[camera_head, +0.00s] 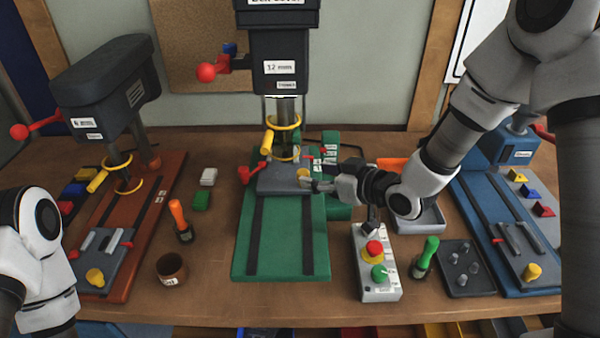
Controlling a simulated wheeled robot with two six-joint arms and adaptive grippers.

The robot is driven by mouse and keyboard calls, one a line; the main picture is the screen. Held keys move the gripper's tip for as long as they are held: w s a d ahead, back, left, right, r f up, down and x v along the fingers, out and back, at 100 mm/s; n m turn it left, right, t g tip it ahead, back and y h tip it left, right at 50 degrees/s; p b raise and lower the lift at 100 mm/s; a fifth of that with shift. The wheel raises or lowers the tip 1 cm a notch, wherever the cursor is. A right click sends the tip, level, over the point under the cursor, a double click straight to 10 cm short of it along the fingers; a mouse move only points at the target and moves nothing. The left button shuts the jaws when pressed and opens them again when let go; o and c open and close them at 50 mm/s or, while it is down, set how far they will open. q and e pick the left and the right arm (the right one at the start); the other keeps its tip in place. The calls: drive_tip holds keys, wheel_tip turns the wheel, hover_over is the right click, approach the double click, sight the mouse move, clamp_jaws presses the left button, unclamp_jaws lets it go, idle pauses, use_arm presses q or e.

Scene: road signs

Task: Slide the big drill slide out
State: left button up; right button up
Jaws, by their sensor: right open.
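The big drill (281,50) stands at the back centre, dark grey above a green base (288,255) with two dark rails. Its grey slide (277,180) sits at the back of the rails, under the drill head, with a red handle (248,174) on its left and a yellow knob (303,174) on its right. My right gripper (311,182) is open at the slide's right side, its fingertips close to the yellow knob. I cannot tell whether they touch it. My left arm shows at the left edge; its gripper is out of view.
A smaller drill on a red-brown base (160,203) stands left, a blue-based machine (483,214) right. A control box (375,265) with red and green buttons is right of the green base. The front rails are clear.

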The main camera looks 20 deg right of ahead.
sight(306, 174)
drive_tip(key=p+x, duration=0.1)
drive_tip(key=x, duration=0.4)
drive_tip(key=shift+w+a+f, duration=0.15)
drive_tip(key=shift+w, duration=0.1)
drive_tip(key=shift+s, duration=0.1)
drive_tip(key=shift+c, duration=1)
clamp_jaws()
